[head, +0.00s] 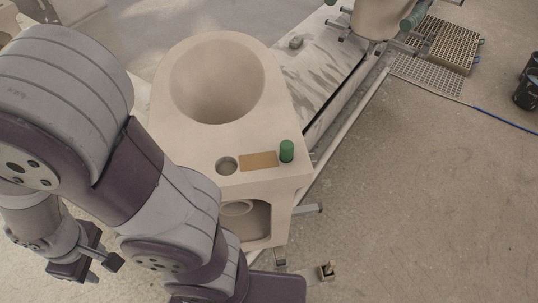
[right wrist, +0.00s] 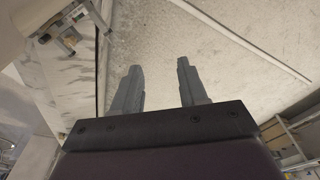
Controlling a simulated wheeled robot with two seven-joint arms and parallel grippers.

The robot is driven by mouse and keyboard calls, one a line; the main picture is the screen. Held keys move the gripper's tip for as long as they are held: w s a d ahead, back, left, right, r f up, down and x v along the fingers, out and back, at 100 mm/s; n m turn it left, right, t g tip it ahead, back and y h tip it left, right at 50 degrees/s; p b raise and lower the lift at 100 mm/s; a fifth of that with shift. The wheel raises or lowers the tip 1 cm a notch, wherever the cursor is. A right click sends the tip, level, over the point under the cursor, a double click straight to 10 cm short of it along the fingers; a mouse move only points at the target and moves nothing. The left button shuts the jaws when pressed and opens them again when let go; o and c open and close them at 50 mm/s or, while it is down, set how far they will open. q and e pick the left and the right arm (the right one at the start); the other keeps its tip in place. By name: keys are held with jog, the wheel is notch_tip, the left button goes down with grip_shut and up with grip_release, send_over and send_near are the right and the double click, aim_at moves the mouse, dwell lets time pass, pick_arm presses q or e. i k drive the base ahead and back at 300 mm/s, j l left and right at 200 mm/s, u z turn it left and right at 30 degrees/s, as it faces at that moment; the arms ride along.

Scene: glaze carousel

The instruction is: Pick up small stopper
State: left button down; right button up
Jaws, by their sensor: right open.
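A small green stopper (head: 287,151) stands upright on the top face of the pale block-shaped stand (head: 180,150), at its front right corner. My right gripper (head: 104,268) is at the lower left of the head view, left of the stand and well apart from the stopper. It is open and empty. In the right wrist view its two fingers (right wrist: 159,88) are spread with bare floor beyond them, and no stopper shows between them. My left gripper is not in view.
The stand has a large round hollow, a small round hole (head: 227,166) and a tan plate (head: 258,161) beside the stopper. My right arm spans the left side. A larger green piece (head: 411,21) shows at the back, near a grated crate (head: 446,45). The right-hand floor is mostly clear.

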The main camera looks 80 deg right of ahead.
aim_at(287, 146)
jog(key=z, duration=1)
jog(key=k+z, duration=0.1)
jog(key=z, duration=0.85)
jog(key=l+z, duration=0.1)
jog(key=z, duration=0.4)
jog(key=k+z, duration=0.1)
jog(key=z, duration=0.4)
